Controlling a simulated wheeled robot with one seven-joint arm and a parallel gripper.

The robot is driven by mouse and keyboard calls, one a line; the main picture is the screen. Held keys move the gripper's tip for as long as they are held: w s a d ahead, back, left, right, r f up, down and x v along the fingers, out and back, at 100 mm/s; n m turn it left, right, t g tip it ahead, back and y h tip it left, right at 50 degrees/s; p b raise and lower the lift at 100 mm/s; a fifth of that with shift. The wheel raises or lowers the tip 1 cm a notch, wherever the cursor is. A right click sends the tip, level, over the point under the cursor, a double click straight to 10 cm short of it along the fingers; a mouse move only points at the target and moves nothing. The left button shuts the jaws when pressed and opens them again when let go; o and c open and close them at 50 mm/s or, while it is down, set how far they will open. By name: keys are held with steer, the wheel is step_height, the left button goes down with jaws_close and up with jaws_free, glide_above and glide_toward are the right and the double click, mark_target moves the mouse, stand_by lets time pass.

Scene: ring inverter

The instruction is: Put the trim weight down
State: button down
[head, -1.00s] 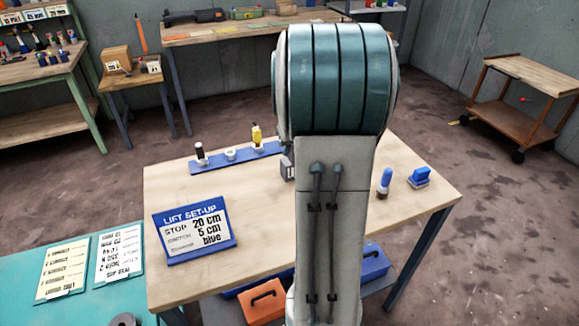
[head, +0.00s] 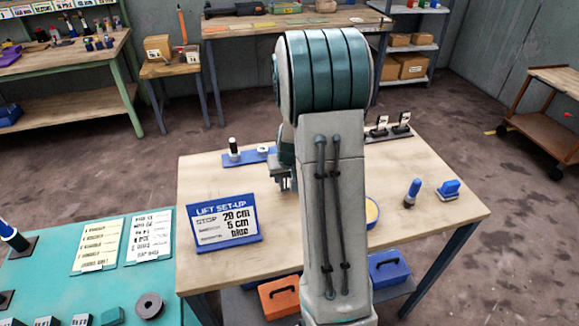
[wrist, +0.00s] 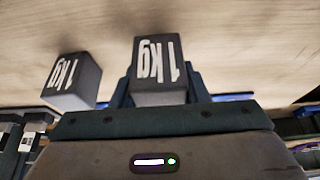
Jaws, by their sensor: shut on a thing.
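In the wrist view, my gripper (wrist: 158,90) is shut on a dark grey trim weight (wrist: 160,62) marked "1 kg". A second dark weight (wrist: 72,82), also marked "1 kg", is beside it, apart from the fingers. In the head view, my gripper (head: 284,184) is low over the wooden table (head: 320,245), right of the LIFT SET-UP sign (head: 226,221). The held weight is too small there to make out clearly. I cannot tell whether it touches the tabletop.
A blue strip (head: 248,158) with a black-and-white peg stands behind my gripper. A yellow round thing (head: 372,212) is partly hidden by my arm. A blue-handled tool (head: 412,192) and a blue block (head: 448,190) stand at right.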

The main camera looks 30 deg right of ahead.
steer(key=shift+w+f, duration=0.1)
steer(key=shift+f, duration=0.65)
steer(key=shift+f, duration=0.2)
steer(key=c, duration=0.8)
jaws_free()
